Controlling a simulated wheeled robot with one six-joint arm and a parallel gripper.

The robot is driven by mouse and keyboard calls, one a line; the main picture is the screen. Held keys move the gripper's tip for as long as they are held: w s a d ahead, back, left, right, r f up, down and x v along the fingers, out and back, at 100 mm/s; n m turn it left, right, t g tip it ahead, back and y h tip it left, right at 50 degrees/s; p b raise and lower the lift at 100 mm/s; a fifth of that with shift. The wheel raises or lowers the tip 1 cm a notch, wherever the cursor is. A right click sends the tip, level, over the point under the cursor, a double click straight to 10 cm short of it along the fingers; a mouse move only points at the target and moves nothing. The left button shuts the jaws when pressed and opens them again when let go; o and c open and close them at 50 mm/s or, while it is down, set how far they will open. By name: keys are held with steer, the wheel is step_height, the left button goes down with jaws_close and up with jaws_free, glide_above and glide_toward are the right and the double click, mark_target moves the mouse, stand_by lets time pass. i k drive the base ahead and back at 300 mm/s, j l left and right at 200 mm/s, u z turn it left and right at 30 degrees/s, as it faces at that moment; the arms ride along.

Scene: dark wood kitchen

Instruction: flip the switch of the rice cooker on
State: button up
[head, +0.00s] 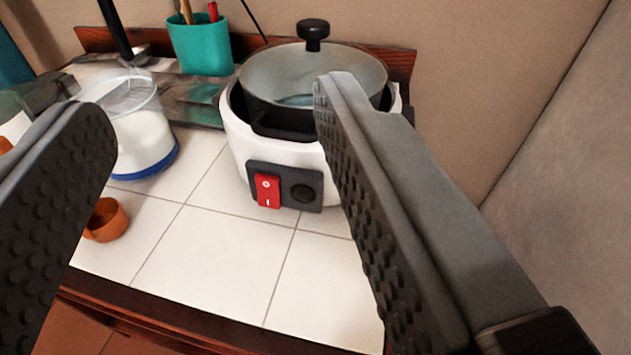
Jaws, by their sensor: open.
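The rice cooker (238,136) stands on the white tiled counter, with a white body, a dark inner rim and a glass lid (312,75) with a black knob. The right finger hides the right part of the cooker.
A clear container of white contents with a blue base (145,140) stands left of the cooker. An orange cup (107,220) is near the left finger. A teal utensil holder (200,45) stands behind. The tiles before the cooker are clear.

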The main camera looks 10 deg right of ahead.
mark_target(268, 188)
steer(key=k+l+z, duration=0.15)
steer(key=k+l, duration=0.6)
